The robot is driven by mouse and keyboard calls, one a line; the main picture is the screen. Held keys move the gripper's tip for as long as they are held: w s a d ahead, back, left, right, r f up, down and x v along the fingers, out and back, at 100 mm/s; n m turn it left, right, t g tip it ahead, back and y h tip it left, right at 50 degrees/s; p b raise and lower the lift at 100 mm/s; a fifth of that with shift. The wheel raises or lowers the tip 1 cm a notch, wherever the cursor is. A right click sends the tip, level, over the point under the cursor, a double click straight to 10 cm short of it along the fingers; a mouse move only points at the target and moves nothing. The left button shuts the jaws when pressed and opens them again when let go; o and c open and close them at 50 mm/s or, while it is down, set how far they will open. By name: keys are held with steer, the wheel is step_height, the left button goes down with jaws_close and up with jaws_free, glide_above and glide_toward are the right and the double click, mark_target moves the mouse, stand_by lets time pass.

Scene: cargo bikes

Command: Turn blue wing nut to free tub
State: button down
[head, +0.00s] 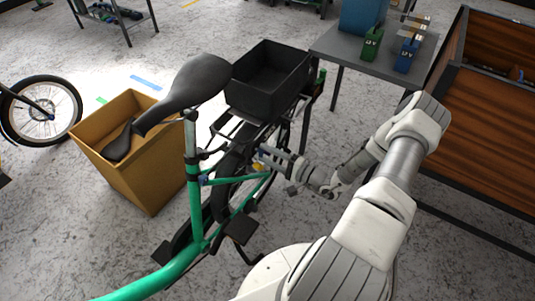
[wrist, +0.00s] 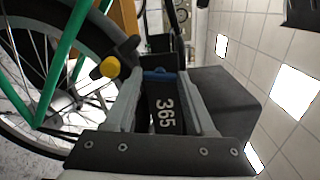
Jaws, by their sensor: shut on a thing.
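The black tub (head: 262,88) sits on the rear rack of the green bike (head: 194,165), behind its saddle. In the head view my gripper (head: 264,153) is beside the rear wheel, below the tub. In the wrist view the fingers of my gripper (wrist: 159,76) are closed in on the blue wing nut (wrist: 158,74), which shows as a small blue strip between the fingertips. A yellow knob (wrist: 110,67) is just left of the fingers. The wing nut's shape and its mount are mostly hidden.
A yellow-brown bin (head: 152,175) stands left of the bike. A grey table (head: 345,48) with green and blue 12 V items is behind right, and a wooden-sided box (head: 480,100) stands at right. The bike's wheel and frame are close to my gripper.

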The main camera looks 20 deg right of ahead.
steer(key=shift+n, duration=1.1)
steer(key=shift+c, duration=1.2)
jaws_free()
steer(key=shift+s+d, duration=0.1)
steer(key=shift+s, duration=0.05)
steer(key=p+v, duration=0.2)
steer(key=v, duration=1.5)
